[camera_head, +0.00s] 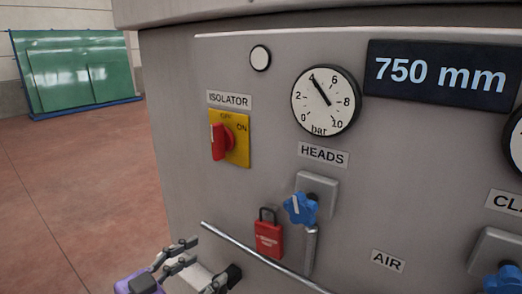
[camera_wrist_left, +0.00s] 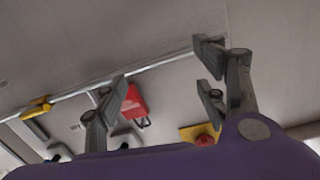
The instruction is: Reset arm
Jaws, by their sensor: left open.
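My left gripper (camera_head: 213,262) is at the bottom of the head view, below and left of the red padlock. It is open, with nothing between its fingers. In the left wrist view its fingers (camera_wrist_left: 165,82) stand apart before the grey machine panel. The panel's metal rail (camera_head: 260,257) runs close by the fingers. My right gripper is not in view.
The grey panel carries a red isolator switch (camera_head: 220,142) on a yellow plate, a bar gauge (camera_head: 325,100), a blue knob (camera_head: 300,208) and a red padlock (camera_head: 269,236). Green glass sheets (camera_head: 75,72) stand at the far left. The floor (camera_head: 80,190) between is clear.

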